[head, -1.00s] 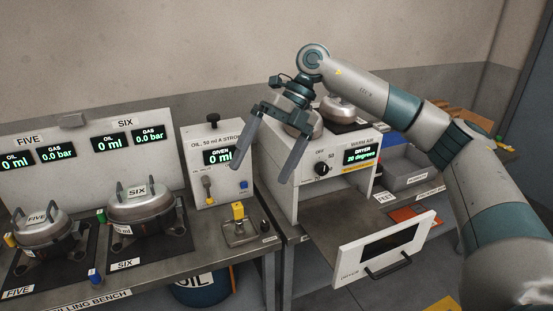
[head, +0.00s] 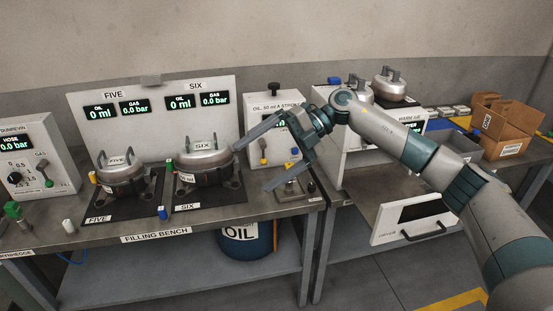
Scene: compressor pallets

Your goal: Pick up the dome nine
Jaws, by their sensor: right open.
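No label reading nine is legible on any dome. Two metal domes stand on top of the white dryer. One dome (head: 390,84) is in plain view with upright handles. The other dome (head: 360,93) is partly hidden behind my right arm. On the filling bench stand a vessel labelled FIVE (head: 121,178) and a vessel labelled SIX (head: 205,163), each with a domed lid. My right gripper (head: 252,168) is open and empty. Its fingers point left, in front of the oil unit and just right of vessel SIX in the picture. My left gripper is not in view.
The oil dispenser (head: 262,105) stands behind the gripper. The dryer door (head: 405,218) hangs open at the front. Cardboard boxes (head: 500,122) stand at the far right. A gas unit (head: 38,150) stands at the left. A blue oil drum (head: 245,238) is under the bench.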

